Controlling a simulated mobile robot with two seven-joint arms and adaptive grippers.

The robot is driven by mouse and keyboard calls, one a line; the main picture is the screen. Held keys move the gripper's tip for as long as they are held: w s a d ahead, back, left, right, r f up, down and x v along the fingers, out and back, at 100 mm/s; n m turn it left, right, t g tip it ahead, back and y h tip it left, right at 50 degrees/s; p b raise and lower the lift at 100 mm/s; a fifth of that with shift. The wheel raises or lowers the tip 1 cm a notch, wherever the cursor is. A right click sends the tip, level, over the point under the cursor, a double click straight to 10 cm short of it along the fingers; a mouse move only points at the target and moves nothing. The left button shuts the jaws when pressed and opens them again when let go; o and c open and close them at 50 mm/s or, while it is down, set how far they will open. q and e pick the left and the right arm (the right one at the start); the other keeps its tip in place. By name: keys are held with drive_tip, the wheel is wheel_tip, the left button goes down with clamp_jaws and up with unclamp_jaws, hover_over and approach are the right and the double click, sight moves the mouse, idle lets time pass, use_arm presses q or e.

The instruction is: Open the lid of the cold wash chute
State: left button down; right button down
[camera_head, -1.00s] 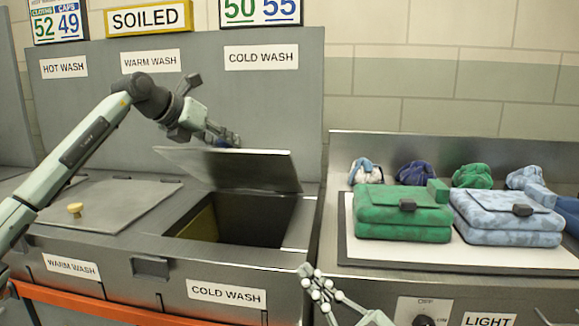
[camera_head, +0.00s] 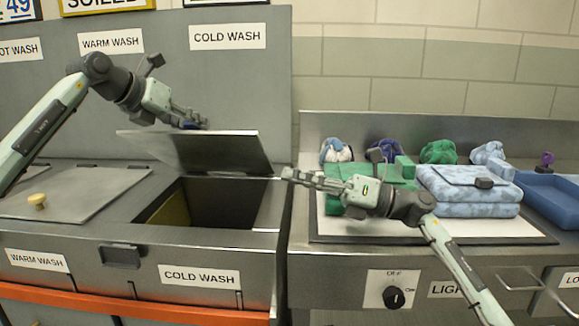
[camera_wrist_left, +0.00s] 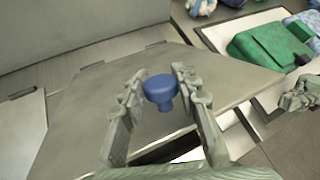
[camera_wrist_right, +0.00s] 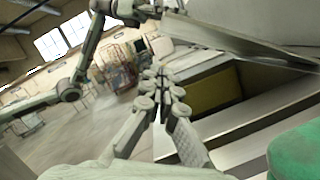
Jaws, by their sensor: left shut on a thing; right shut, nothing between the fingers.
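The grey cold wash lid (camera_head: 200,152) is tilted up above the dark chute opening (camera_head: 215,203), partly open. Its blue knob (camera_wrist_left: 160,92) sits between the fingers of my left gripper (camera_head: 190,122), which is shut on it; the knob is mostly hidden in the head view. My right gripper (camera_head: 288,175) is shut and empty, its tips by the right edge of the opening, near the lid's lower right corner. In the right wrist view its fingertips (camera_wrist_right: 160,75) meet beside the raised lid (camera_wrist_right: 235,42). I cannot tell whether they touch the lid.
The closed warm wash lid (camera_head: 85,190) with its yellow knob (camera_head: 37,201) lies to the left.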

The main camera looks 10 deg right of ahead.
sight(258, 134)
drive_tip(key=w+a+r, duration=0.5)
drive_tip(key=a, duration=0.1)
drive_tip(key=shift+w, duration=0.3)
drive_tip(key=shift+a, duration=0.1)
drive_tip(key=shift+w+d+r+m, duration=0.25)
drive_tip(key=shift+w+r+m, duration=0.2)
drive_tip(key=shift+r, duration=0.3)
use_arm(q)
drive_tip(key=shift+d+f, duration=0.1)
drive_tip(key=shift+f, duration=0.15)
use_arm(e)
drive_tip(key=shift+w+d+r+t, duration=0.2)
drive_tip(key=shift+t, duration=0.1)
use_arm(q)
drive_tip(key=c, duration=1.4)
unclamp_jaws()
drive_tip(key=shift+c, duration=0.2)
drive_tip(key=o, duration=0.3)
use_arm(e)
drive_tip(key=shift+s+a, duration=0.1)
drive_tip(key=shift+a, duration=0.1)
